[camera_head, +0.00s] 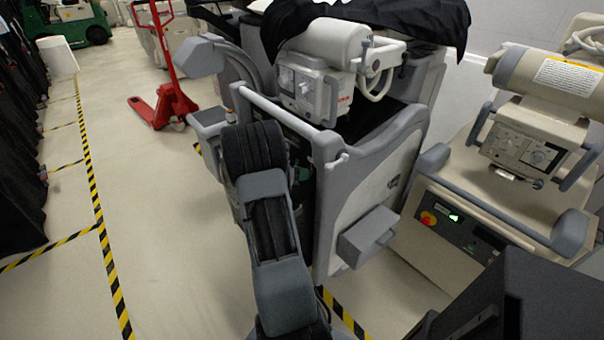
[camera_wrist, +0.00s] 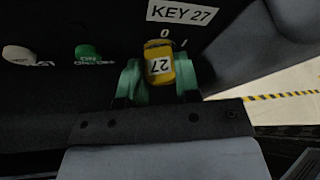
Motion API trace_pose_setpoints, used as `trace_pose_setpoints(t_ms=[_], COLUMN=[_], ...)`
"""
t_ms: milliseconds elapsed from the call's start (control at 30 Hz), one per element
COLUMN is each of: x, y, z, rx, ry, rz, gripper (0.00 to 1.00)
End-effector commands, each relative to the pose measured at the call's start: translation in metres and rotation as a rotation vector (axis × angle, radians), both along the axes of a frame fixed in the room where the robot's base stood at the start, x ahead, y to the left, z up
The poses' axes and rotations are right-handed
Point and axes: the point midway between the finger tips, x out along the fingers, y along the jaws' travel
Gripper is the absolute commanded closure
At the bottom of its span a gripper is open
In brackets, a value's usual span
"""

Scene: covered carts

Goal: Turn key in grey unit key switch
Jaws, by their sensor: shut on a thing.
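In the wrist view a yellow key (camera_wrist: 157,62) marked 27 sits at the dark switch panel, below a white KEY 27 label (camera_wrist: 184,12) and the marks 0 and I. My gripper (camera_wrist: 160,80) has its green fingers on both sides of the key head and is shut on it. The key head is tilted slightly, with its top near the 0 mark. The switch itself is hidden behind the key. In the head view the grey unit (camera_head: 372,205) stands in the middle, and my arm reaches to its left end, hiding the key.
A green button (camera_wrist: 88,52) and a white knob (camera_wrist: 18,55) sit left of the key. In the head view a beige unit (camera_head: 450,255) stands close on the right. A red pallet jack (camera_head: 165,90) stands behind. The striped floor at left is clear.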

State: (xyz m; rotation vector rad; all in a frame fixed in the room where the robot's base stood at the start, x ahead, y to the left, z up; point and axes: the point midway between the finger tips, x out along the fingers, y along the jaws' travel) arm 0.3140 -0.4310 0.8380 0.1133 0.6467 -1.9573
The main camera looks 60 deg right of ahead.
Motion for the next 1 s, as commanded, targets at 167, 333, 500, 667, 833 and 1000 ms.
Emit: trace_pose_setpoints(t_ms=[167,333,500,667,833,1000], x=[0.0000,0.0000,0.0007,0.0010,0.0014,0.0016], y=[0.0000,0.0001,-0.0002,-0.0002,-0.0006,-0.0006], z=[0.0000,0.0002,0.0024,0.0028,0.0009,-0.0004], rx=[0.000,0.000,0.014,0.040,0.063,0.071], ry=[0.000,0.000,0.039,0.115,0.186,0.215], rz=[0.000,0.000,0.000,0.000,0.000,-0.001], gripper=[0.82,0.95,0.95,0.95,0.95,0.95])
